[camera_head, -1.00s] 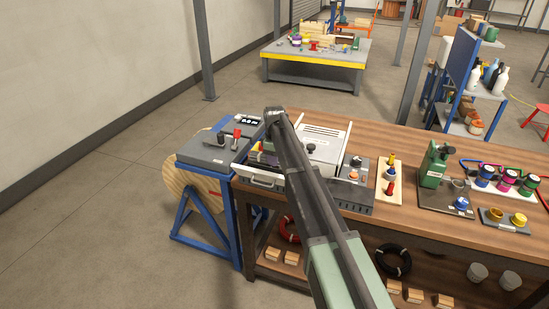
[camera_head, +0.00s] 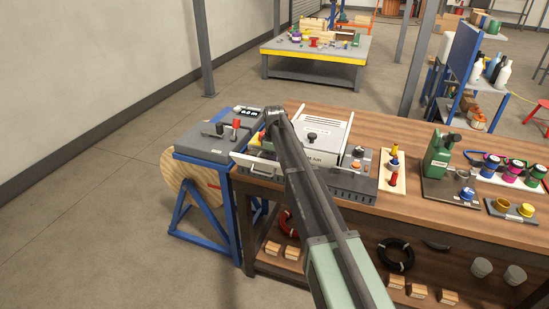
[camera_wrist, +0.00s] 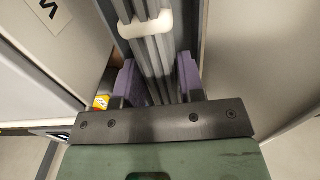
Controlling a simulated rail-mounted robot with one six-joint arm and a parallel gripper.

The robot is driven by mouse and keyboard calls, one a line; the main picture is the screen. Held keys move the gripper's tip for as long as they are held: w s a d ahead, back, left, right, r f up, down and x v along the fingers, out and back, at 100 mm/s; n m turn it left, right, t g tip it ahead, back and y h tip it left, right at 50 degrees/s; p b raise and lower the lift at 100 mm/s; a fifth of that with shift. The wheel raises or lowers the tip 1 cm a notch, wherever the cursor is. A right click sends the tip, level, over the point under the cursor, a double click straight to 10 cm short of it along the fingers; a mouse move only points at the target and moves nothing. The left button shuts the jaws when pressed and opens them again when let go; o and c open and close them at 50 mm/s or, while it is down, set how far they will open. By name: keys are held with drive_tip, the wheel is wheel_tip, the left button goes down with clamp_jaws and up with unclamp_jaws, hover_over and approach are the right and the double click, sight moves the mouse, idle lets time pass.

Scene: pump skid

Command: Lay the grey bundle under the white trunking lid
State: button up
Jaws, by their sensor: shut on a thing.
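In the wrist view my gripper (camera_wrist: 160,82) has purple fingers shut on the grey bundle (camera_wrist: 148,50), several parallel grey strands held by a white clip (camera_wrist: 146,25). The bundle runs away from the fingers into a dark gap between pale walls. In the head view my gripper is hidden behind my arm, over the left end of the bench, so the bundle does not show there. A white cover with a black knob (camera_head: 312,136) stands beside my arm. I cannot tell whether it is the trunking lid, or whether the bundle is under it.
A grey unit with levers (camera_head: 205,143) on a blue stand adjoins the bench's left end. The wooden benchtop (camera_head: 410,138) is clear behind these.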

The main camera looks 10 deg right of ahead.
drive_tip(key=shift+f+b, duration=2.35)
drive_tip(key=shift+f, duration=0.1)
drive_tip(key=o, duration=0.9)
wheel_tip(320, 180, up, 11)
drive_tip(key=p, duration=1.1)
drive_tip(key=shift+r, duration=0.1)
drive_tip(key=shift+f, duration=0.2)
